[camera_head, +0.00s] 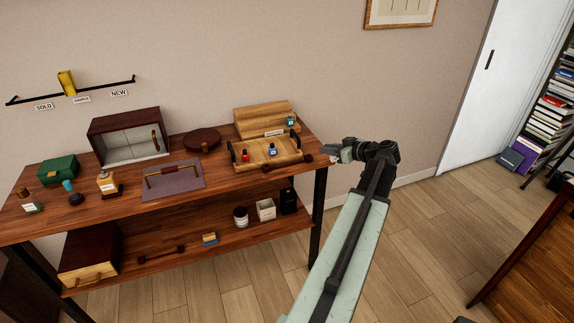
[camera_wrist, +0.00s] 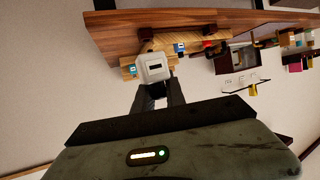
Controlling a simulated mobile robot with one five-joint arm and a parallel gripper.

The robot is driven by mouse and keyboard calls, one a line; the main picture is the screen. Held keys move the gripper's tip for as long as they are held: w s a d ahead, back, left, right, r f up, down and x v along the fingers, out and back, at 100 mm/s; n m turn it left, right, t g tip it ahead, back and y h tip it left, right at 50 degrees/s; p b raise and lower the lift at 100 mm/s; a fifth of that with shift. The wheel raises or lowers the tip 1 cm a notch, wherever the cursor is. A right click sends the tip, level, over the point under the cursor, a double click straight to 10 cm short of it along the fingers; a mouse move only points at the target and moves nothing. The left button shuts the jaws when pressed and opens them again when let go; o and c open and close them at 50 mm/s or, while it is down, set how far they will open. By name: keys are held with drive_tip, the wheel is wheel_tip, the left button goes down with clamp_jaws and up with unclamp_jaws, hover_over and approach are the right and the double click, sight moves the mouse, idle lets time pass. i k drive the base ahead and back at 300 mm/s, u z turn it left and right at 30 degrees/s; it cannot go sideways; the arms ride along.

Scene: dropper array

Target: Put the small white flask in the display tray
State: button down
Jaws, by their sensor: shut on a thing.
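My gripper (camera_head: 338,152) is off the right end of the wooden table, roughly level with its top. In the wrist view my gripper (camera_wrist: 157,88) is shut on the small white flask (camera_wrist: 154,67), whose white body with a dark label-like mark faces the camera. In the head view the flask is mostly hidden by the gripper. The likely display tray, a light wooden tray (camera_head: 262,164) with dark handles, stands at the table's right end, left of my gripper. A red bottle (camera_head: 245,155) and a blue bottle (camera_head: 272,149) stand in it.
A stepped wooden stand (camera_head: 258,116) with a teal bottle (camera_head: 291,121) is behind the tray. A purple mat (camera_head: 185,184) and a dark open case (camera_head: 128,139) are farther left. Open floor lies right of the table.

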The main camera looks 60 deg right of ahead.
sight(285, 152)
drive_tip(key=u, duration=0.1)
drive_tip(key=i, duration=1.5)
drive_tip(key=u, duration=0.05)
